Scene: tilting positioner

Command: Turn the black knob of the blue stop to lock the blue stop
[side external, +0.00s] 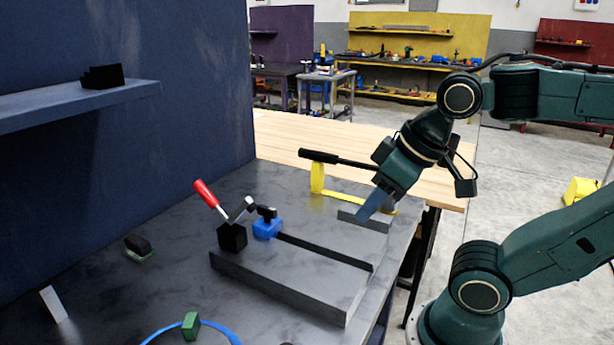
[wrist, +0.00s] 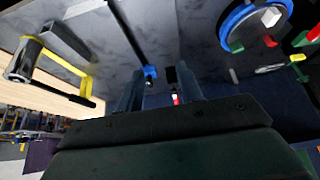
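The blue stop (side external: 266,229) sits at the left end of a dark straight rail on the grey plate. Its black knob (side external: 266,212) is on top. In the wrist view the blue stop (wrist: 150,72) shows ahead, between my finger tips; the knob is hard to make out there. My gripper (side external: 368,210) is to the right of the stop and apart from it, above the plate's right edge strip. In the wrist view its two fingers stand apart with nothing held between them.
A red-handled clamp (side external: 207,194) with a black block (side external: 232,237) stands just left of the stop. A yellow bracket (side external: 318,178) with a black handle is behind. A blue ring (side external: 215,326) and green block (side external: 191,325) lie in front. A blue wall (side external: 120,150) rises behind left.

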